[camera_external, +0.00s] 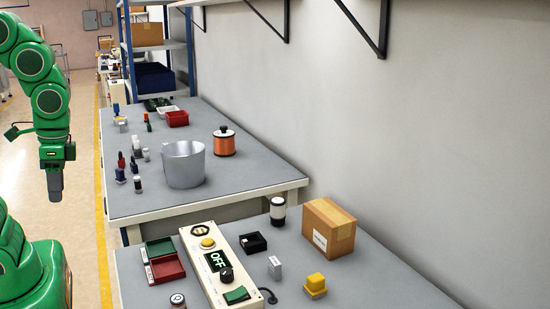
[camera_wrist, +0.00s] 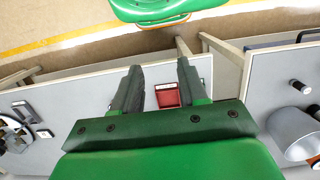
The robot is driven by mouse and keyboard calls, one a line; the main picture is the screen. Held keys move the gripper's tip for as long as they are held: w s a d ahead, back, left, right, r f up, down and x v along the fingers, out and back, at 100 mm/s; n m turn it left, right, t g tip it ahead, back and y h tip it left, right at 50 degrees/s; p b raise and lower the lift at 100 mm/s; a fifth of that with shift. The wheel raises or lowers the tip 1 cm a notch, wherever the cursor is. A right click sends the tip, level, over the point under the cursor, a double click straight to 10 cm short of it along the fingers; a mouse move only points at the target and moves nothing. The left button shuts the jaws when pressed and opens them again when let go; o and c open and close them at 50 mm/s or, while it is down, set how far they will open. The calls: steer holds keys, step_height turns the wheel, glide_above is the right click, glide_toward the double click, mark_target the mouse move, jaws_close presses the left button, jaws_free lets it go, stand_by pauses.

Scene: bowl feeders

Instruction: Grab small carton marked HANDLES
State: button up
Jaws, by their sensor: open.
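A brown cardboard carton (camera_external: 329,228) with a white label sits on the near workbench, toward its back edge by the wall. The label is too small to read, so I cannot tell if it says HANDLES. I cannot make the carton out in the wrist view. My gripper (camera_external: 55,188) hangs pointing down at the far left, off the benches and well away from the carton. In the wrist view my gripper (camera_wrist: 160,72) has its two fingers spread apart with nothing held between them.
A control panel (camera_external: 217,265) marked OFF, red and green trays (camera_external: 166,268), a black tray (camera_external: 253,243), a white-labelled jar (camera_external: 278,212) and a yellow block (camera_external: 315,285) share the near bench.

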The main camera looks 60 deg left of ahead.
steer(key=o, duration=1.1)
